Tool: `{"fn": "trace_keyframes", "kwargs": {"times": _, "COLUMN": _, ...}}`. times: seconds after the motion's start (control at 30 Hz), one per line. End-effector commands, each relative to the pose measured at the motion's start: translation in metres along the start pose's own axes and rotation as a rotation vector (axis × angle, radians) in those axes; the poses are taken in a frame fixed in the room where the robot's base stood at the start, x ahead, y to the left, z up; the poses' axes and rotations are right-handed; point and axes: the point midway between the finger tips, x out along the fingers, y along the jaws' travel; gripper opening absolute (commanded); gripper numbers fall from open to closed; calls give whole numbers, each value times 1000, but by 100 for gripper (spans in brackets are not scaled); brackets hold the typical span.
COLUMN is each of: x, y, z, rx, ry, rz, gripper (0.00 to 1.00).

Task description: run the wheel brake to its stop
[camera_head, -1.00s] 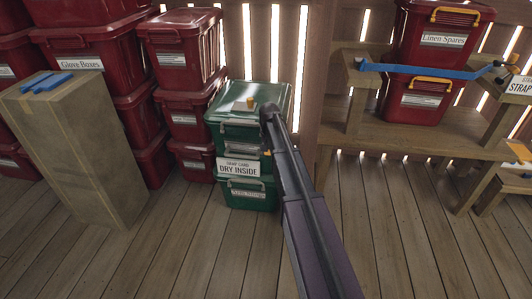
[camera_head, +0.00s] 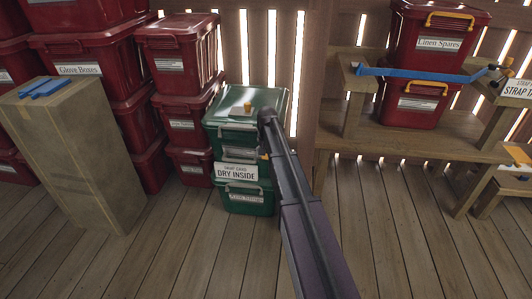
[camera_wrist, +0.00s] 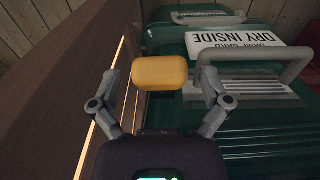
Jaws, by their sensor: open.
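A stack of green lidded bins (camera_head: 246,193) stands against the slatted wall, with a small yellow knob (camera_head: 248,106) on top. An orange-yellow piece (camera_head: 265,157) shows at the stack's right front, partly behind my arm. In the wrist view a rounded yellow block (camera_wrist: 160,73) sits between the fingertips of my gripper (camera_wrist: 160,92). The fingers are open, with a gap on each side of the block. I cannot tell which yellow part this is, or whether it is the wheel brake. In the head view my arm hides the fingers. No wheel is clearly visible.
Red bins (camera_head: 185,88) are stacked at left, behind a tan box (camera_head: 85,150) with a blue piece on top. A wooden bench (camera_head: 420,138) at right holds red bins and a blue bar (camera_head: 425,74). A brown upright surface (camera_wrist: 60,90) is close left of my gripper. Floor in front is open.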

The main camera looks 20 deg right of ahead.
Motion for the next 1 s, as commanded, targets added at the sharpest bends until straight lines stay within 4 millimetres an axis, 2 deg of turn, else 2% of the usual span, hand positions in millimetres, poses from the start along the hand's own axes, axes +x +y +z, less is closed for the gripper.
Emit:
{"fn": "trace_keyframes", "kwargs": {"times": 0.17, "x": 0, "y": 0, "z": 11, "rx": -13, "ry": -1, "rz": 0, "gripper": 97}}
{"fn": "trace_keyframes", "kwargs": {"times": 0.27, "x": -1, "y": -2, "z": 29, "rx": -35, "ry": -2, "rz": 0, "gripper": 97}}
{"fn": "trace_keyframes", "kwargs": {"times": 0.37, "x": -1, "y": -2, "z": 55, "rx": -72, "ry": -3, "rz": 0, "gripper": 97}}
{"fn": "trace_keyframes", "kwargs": {"times": 0.47, "x": -2, "y": -3, "z": 90, "rx": -121, "ry": -5, "rz": -1, "gripper": 97}}
{"fn": "trace_keyframes", "kwargs": {"times": 0.7, "x": -4, "y": 2, "z": 191, "rx": -270, "ry": -12, "rz": -2, "gripper": 97}}
{"fn": "trace_keyframes", "kwargs": {"times": 0.8, "x": -5, "y": 5, "z": 225, "rx": -324, "ry": -15, "rz": -3, "gripper": 97}}
{"fn": "trace_keyframes", "kwargs": {"times": 1.0, "x": -6, "y": 11, "z": 275, "rx": -408, "ry": -19, "rz": -4, "gripper": 97}}
